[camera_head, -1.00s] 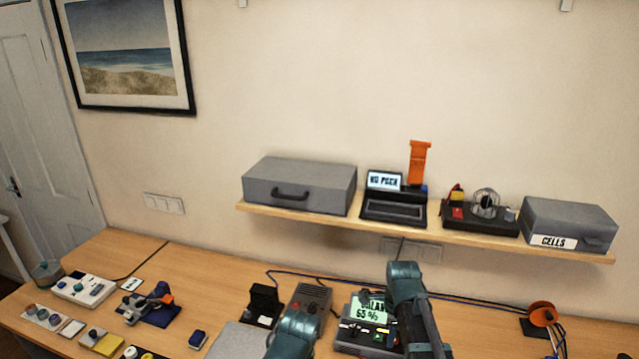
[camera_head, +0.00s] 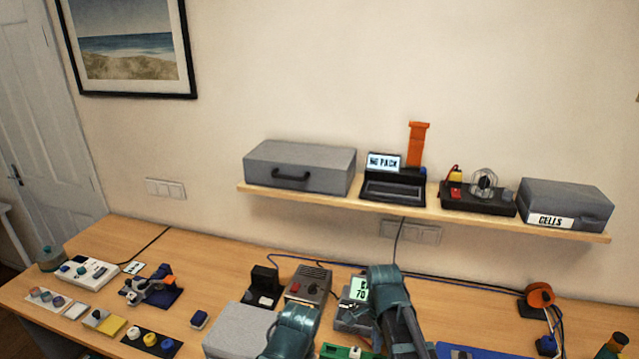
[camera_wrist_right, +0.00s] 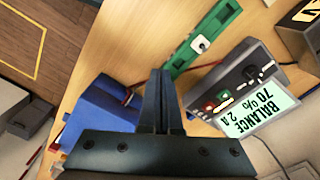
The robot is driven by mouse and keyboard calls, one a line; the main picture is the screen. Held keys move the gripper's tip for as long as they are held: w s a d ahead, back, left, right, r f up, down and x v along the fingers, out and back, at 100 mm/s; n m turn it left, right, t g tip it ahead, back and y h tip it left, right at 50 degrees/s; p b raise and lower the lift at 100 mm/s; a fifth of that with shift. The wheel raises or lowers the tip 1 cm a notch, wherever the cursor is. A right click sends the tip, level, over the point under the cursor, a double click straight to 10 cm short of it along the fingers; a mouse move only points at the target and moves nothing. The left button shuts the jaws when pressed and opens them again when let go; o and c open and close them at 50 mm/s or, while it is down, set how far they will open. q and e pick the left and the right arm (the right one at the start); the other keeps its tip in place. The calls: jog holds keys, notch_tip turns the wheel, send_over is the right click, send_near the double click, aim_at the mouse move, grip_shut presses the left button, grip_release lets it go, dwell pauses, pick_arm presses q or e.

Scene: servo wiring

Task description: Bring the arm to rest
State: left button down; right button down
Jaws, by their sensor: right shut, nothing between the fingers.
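My right gripper (camera_wrist_right: 160,75) is shut and empty in the right wrist view, its two dark fingers together. A blue block-like object (camera_wrist_right: 105,112) lies to the left of the fingers. A grey charger (camera_wrist_right: 235,85) with a lit screen reading "BALANCE 70%" lies to their right. My right arm (camera_head: 388,285) rises in the lower middle of the head view and partly hides the charger (camera_head: 354,318). Its gripper cannot be made out there. My left arm (camera_head: 292,330) shows at the bottom edge; its gripper is not in view.
A green strip (camera_wrist_right: 205,40) lies beyond the fingers. In the head view, a grey box (camera_head: 240,328) lies beside my left arm. An orange spool (camera_head: 540,294) stands at the right. A wall shelf (camera_head: 340,198) holds cases and devices. Bare tabletop (camera_head: 230,268) shows behind the items.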

jog(key=s+a+f+n+b, duration=0.7)
jog(key=s+n, duration=0.4)
jog(key=n, duration=0.7)
jog(key=shift+s+a+f+h, duration=0.15)
jog(key=shift+a+f+h, duration=0.2)
jog(key=shift+a, duration=0.3)
